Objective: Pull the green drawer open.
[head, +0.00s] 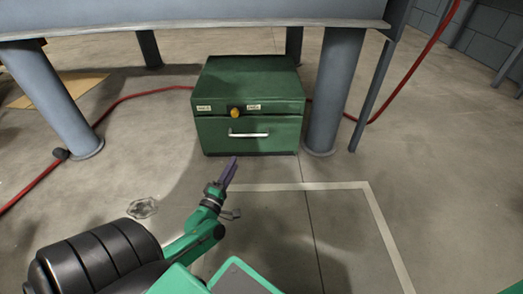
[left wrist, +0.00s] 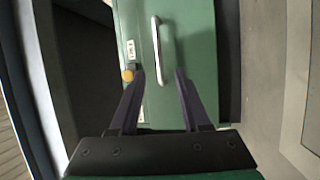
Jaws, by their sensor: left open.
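The green drawer (head: 270,139) is the front of a green metal cabinet (head: 250,82) on the floor and looks shut. A pale bar handle (head: 249,135) runs across its front. In the left wrist view the handle (left wrist: 156,50) shows upright, beyond the fingertips and roughly between them. My left gripper (head: 231,162) is in front of the drawer, below the handle in the head view. Its two purple fingers (left wrist: 159,73) are apart with nothing between them. It appears apart from the handle. My right gripper is not in view.
A yellow-orange knob (head: 236,113) and small labels sit above the drawer front; the knob (left wrist: 127,75) also shows in the left wrist view. Grey legs (head: 335,90) of a large frame stand either side. A red hose (head: 150,93) lies behind. Floor before the cabinet is clear.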

